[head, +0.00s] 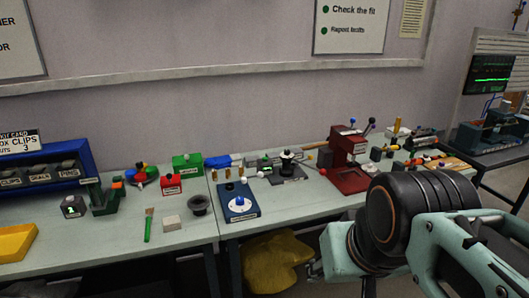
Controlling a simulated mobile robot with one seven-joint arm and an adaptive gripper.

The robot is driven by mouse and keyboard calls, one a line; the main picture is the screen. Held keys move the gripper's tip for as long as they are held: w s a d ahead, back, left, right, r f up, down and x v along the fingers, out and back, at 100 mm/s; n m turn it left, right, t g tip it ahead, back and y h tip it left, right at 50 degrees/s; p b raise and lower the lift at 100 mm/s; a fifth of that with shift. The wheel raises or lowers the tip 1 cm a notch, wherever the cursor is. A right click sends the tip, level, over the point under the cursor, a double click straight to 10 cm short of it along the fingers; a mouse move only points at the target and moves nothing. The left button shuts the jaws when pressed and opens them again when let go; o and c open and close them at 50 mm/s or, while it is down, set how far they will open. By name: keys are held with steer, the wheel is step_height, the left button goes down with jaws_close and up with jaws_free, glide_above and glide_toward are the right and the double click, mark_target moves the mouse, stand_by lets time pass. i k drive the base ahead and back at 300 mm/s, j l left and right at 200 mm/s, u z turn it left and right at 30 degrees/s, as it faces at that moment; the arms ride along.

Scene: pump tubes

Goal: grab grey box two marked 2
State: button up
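A small dark grey box (72,207) with a white "1" on a green patch stands at the left of the bench, in front of the blue rack. I see no grey box with a readable 2. My gripper (425,240) shows large at the lower right, with a black round body and pale teal linkages. Its fingertips are cut off or hidden, so I cannot tell whether it is open or holds anything. It hides part of the right bench.
A blue rack (88,155) with labelled bins stands at the back left, a yellow tray (15,242) at the front left. Green and red boxes, a blue-based device (238,215) and a red press (345,178) crowd the bench. A yellow cloth-like heap (275,262) lies below.

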mark_target(274, 156)
steer(key=i, duration=1)
steer(key=i+j, duration=0.55)
steer(key=i+l, duration=0.1)
steer(key=l, duration=0.4)
steer(key=i+l+u, duration=0.1)
steer(key=l, duration=0.35)
steer(key=i+l, duration=0.15)
steer(key=l, duration=0.35)
